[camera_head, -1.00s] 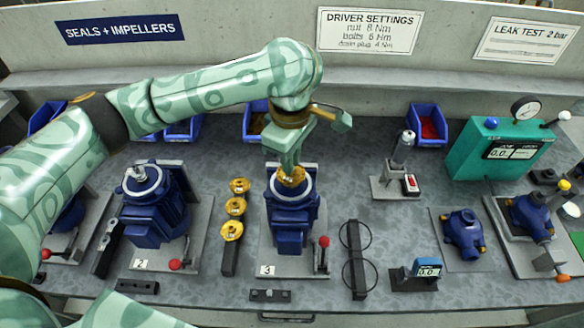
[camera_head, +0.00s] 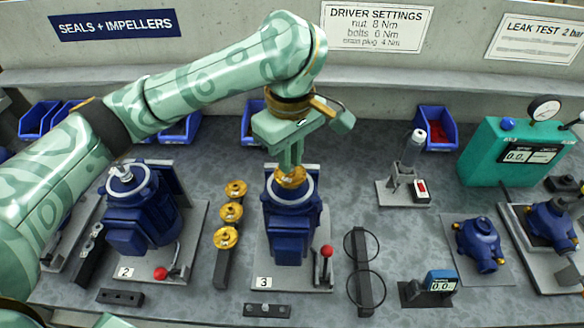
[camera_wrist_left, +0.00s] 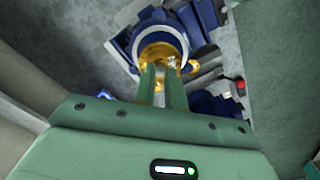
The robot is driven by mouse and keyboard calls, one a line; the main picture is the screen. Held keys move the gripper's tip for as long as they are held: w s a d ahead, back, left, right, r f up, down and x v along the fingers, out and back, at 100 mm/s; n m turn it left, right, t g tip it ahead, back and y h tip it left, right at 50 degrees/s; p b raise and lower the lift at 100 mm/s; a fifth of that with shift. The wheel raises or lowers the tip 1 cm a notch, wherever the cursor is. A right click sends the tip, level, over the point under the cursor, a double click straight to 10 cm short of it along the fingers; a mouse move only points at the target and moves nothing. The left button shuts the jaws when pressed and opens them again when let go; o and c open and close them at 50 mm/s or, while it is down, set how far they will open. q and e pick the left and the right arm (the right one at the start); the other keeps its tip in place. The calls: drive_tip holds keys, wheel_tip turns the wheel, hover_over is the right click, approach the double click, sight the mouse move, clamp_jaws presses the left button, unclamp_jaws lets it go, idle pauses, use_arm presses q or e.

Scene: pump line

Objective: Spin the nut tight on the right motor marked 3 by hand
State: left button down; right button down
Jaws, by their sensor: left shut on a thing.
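The motor marked 3 (camera_head: 290,222) is a blue body upright on a grey plate at the middle of the bench, with a pale ring at its top. A brass impeller (camera_head: 291,178) sits on top of it, and also shows in the left wrist view (camera_wrist_left: 150,52). My left gripper (camera_head: 291,168) points down onto the impeller's centre from above. Its fingers (camera_wrist_left: 164,72) are close together, shut on the nut there. The nut is almost wholly hidden by the fingertips. My right gripper is not in view.
Motor 2 (camera_head: 140,215) stands to the left, and a rack with brass impellers (camera_head: 231,212) stands between the motors. A red-knobbed lever (camera_head: 326,252) is close on the right. A driver in its stand (camera_head: 411,150) and a teal tester (camera_head: 500,170) stand farther right.

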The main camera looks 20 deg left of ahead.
use_arm(q)
drive_tip(key=shift+f+m+b, duration=0.2)
drive_tip(key=shift+m+b, duration=0.7)
drive_tip(key=shift+b, duration=0.05)
drive_tip(key=shift+r+m+b, duration=0.15)
drive_tip(key=shift+m+b, duration=0.25)
drive_tip(key=shift+m, duration=0.2)
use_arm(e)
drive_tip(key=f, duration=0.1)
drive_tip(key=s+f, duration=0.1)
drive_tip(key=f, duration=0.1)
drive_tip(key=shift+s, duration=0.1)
use_arm(q)
drive_tip(key=c, duration=1.6)
unclamp_jaws()
drive_tip(key=shift+r, duration=0.1)
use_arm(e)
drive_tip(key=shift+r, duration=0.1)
